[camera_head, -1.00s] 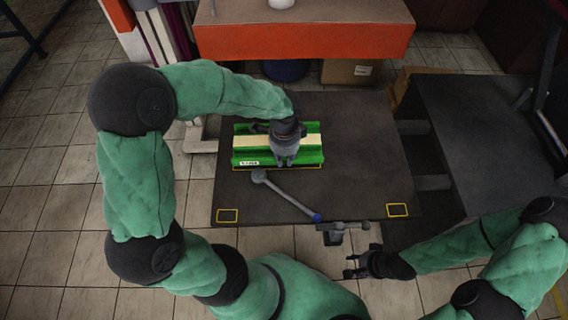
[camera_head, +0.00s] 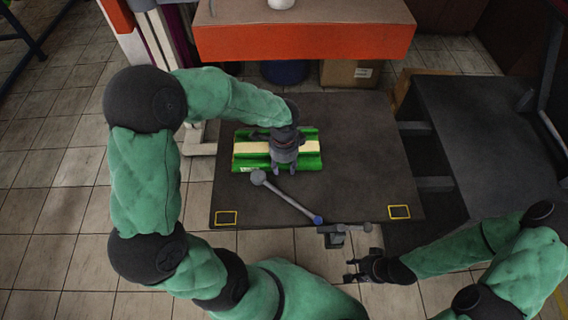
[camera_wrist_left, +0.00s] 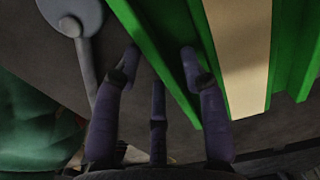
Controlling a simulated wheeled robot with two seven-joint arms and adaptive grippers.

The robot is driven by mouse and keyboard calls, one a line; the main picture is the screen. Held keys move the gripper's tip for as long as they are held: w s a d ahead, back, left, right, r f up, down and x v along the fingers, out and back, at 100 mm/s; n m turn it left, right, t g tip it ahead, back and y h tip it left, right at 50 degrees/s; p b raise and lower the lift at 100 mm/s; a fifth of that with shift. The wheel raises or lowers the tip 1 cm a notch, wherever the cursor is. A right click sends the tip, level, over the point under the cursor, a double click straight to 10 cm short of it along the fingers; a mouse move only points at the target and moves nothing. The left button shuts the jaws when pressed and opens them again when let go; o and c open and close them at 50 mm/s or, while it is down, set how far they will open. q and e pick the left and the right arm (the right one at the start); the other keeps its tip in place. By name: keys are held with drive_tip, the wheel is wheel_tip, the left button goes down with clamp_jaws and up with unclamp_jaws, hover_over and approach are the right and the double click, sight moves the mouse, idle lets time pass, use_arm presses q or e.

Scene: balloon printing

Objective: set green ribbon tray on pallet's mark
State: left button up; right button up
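The green ribbon tray (camera_head: 243,162), with a cream strip along its middle, is over the far-middle part of the dark pallet (camera_head: 345,130). My left gripper (camera_head: 285,168) reaches down over the tray's middle. The contact itself is not clear. The mark under the tray is hidden. My right gripper (camera_head: 349,272) is empty, fingers apart, off the pallet's near edge.
Two small yellow outlined marks are at the pallet's near left corner (camera_head: 227,218) and near right corner (camera_head: 399,212). A grey handle with a round end (camera_head: 287,196) lies across the near side. An orange-fronted table (camera_head: 305,42) stands beyond; a dark table (camera_head: 480,130) is at right.

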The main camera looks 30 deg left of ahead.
use_arm(q)
wheel_tip(320, 180, up, 12)
drive_tip(key=p, duration=0.4)
drive_tip(key=shift+r, duration=0.15)
drive_tip(key=shift+r+p, duration=0.1)
drive_tip(key=shift+p, duration=0.25)
